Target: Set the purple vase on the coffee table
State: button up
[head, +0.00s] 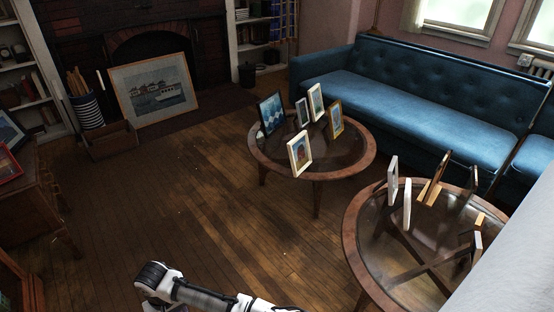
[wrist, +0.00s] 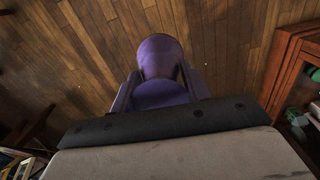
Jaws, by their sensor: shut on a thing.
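The purple vase (wrist: 162,58) shows in the wrist view, between the two fingers of my gripper (wrist: 160,86). My gripper is shut on it, and wood floor shows behind it. The vase does not show in the head view, where only part of my arm is at the bottom edge. Two round coffee tables with wooden rims and glass tops stand in the head view: one near the middle (head: 331,178) and one at the lower right (head: 352,240). Both carry several standing picture frames.
A blue sofa (head: 410,95) runs behind the tables. A framed boat picture (head: 155,90) leans by the fireplace, beside a striped basket (head: 87,111). A wooden desk (head: 35,190) stands at the left. The floor (head: 170,200) between is clear. A reddish wooden cabinet (wrist: 290,65) shows in the wrist view.

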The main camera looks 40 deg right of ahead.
aim_at(437, 292)
jog(key=k+l+z, duration=0.2)
jog(key=l, duration=0.15)
jog(key=k+l+z, duration=0.2)
jog(key=l, duration=0.15)
jog(key=k+l, duration=0.1)
jog(key=l, duration=0.3)
jog(key=k+l+z, duration=0.1)
jog(key=l, duration=0.3)
